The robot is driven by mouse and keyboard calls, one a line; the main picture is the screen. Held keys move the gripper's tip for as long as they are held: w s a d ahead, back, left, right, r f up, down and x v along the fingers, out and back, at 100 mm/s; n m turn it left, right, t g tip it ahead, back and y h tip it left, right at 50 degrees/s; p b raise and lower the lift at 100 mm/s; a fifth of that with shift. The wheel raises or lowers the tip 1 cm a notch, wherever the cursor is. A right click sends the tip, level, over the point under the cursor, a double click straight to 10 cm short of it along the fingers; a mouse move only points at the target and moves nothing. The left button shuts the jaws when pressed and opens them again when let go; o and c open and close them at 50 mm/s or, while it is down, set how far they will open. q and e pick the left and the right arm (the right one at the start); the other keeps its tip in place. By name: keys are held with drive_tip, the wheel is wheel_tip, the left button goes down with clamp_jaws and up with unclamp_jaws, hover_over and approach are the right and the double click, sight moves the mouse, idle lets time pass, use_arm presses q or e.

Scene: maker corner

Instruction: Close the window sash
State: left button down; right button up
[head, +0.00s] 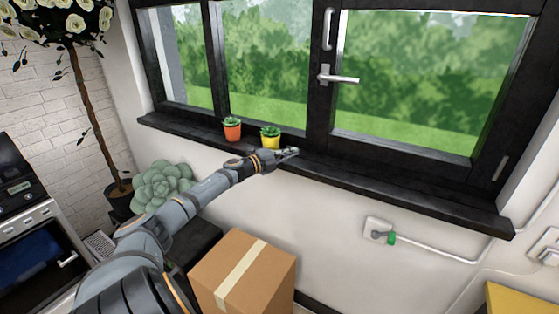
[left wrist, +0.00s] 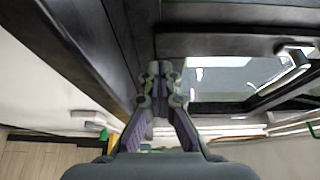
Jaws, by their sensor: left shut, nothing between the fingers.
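The window sash (head: 322,112) has a dark frame and a large clear pane on the right of the head view. Its silver lever handle (head: 338,79) sits on the left stile and points sideways to the right. I cannot tell clearly whether the sash stands ajar. My left gripper (head: 291,152) is shut and empty just above the dark sill, near the sash's lower left corner. In the left wrist view its fingertips (left wrist: 160,70) are together beside dark frame parts, and a handle (left wrist: 294,62) shows at the right. Contact with the frame cannot be told. My right gripper is not in view.
An orange pot (head: 232,130) and a yellow pot (head: 270,138) with small plants stand on the sill (head: 400,190), left of my gripper. A cardboard box (head: 243,275) is below. A wall socket (head: 378,230) with a green plug is below the sill. The sill's right part is clear.

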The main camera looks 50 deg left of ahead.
use_arm(q)
drive_tip(key=s, duration=0.1)
drive_tip(key=s+a, duration=0.1)
drive_tip(key=s+p, duration=0.1)
drive_tip(key=shift+s+a+r, duration=0.2)
drive_tip(key=shift+s+a, duration=0.1)
drive_tip(key=shift+s, duration=0.1)
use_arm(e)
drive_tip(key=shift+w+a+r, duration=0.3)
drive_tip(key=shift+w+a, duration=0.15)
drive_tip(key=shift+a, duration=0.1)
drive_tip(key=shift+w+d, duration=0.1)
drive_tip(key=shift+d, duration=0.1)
